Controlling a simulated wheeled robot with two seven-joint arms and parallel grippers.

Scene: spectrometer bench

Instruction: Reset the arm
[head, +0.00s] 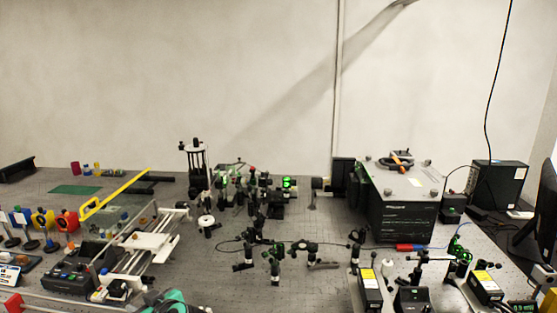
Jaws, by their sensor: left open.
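What appears to be my left gripper (167,301) shows only in part, as a teal and dark shape at the bottom edge, left of centre. It is open, and I see nothing held in it. It is low in the picture, in front of the optics on the bench (325,220). Its fingertips are hard to make out. My right gripper is not in view.
Many posts and mounts crowd the middle, near a small green-lit device (288,183). A large dark box (402,212) stands right of centre. Coloured mounts (66,221) and a white-topped rail assembly (150,241) are at left. A green mat (74,189) lies behind them.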

